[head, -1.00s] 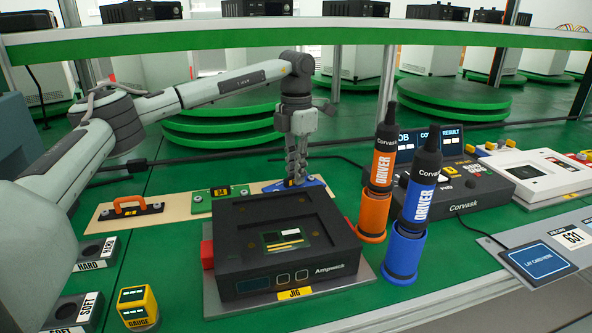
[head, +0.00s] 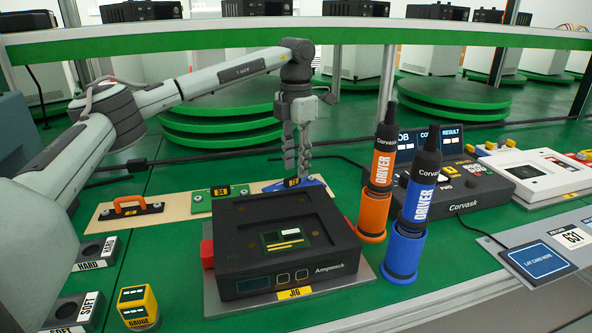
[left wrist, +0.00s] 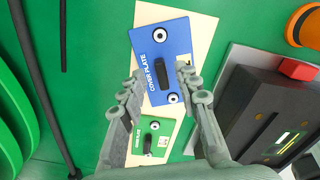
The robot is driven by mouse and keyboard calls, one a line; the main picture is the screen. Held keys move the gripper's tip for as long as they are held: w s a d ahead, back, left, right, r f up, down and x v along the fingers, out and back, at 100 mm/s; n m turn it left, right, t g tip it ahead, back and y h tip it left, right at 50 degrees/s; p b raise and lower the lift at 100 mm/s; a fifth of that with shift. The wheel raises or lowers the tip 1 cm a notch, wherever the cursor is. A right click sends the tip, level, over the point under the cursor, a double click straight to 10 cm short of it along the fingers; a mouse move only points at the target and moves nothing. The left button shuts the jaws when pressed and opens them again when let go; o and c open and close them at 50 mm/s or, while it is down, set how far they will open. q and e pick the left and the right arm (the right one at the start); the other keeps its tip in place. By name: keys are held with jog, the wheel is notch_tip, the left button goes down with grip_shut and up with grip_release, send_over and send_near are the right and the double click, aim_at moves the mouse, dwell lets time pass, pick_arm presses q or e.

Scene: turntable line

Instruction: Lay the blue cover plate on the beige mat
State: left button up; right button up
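The blue cover plate (left wrist: 180,38), with a black handle, lies on the beige mat (left wrist: 203,28) and is turned a little against its edges. Its left corner reaches about the mat's left edge. In the head view, the plate (head: 318,187) shows partly behind the jig, and the mat (head: 178,206) runs left from it. My left gripper (left wrist: 160,76) is open, pointing down, with its fingers on either side of the plate's handle and apart from it. In the head view, the left gripper (head: 297,178) stands just above the plate. My right gripper is not in view.
A green plate (left wrist: 153,135) lies on the same mat, beside the blue one. An orange-handled black plate (head: 130,208) is at the mat's left end. The black jig (head: 235,250) stands in front; orange (head: 372,215) and blue (head: 405,250) driver holders stand to its right.

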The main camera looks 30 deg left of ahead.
aim_at(296, 175)
pick_arm(q)
notch_tip(296, 175, up, 10)
dwell(0.3)
